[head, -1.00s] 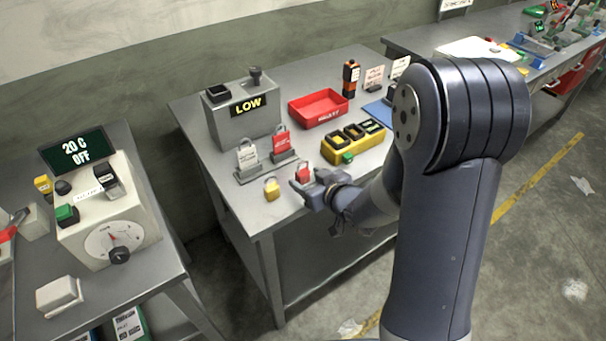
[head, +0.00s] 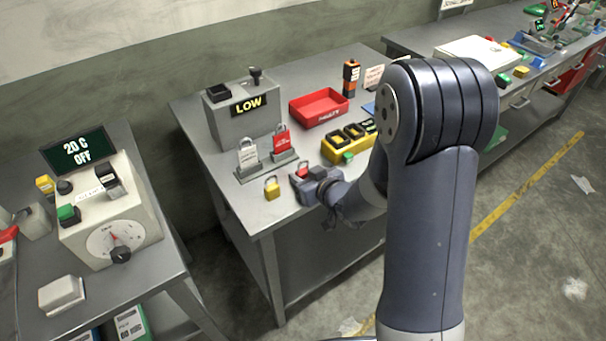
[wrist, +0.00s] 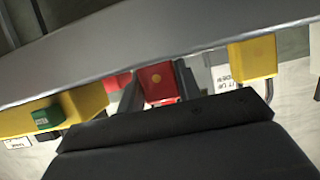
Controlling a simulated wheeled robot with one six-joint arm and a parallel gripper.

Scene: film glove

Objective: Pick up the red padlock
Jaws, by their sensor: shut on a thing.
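The red padlock (head: 302,171) is at the front part of the middle bench, mostly covered by my gripper (head: 301,180) in the head view. In the wrist view the red padlock (wrist: 157,83) sits between the two dark fingers of my gripper (wrist: 158,88), which is shut on it. Its shackle is hidden. I cannot tell whether it touches the bench top.
A yellow padlock (head: 272,189) stands close to the left of my gripper. A yellow box (head: 349,143) is behind right, a red tray (head: 319,108) farther back.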

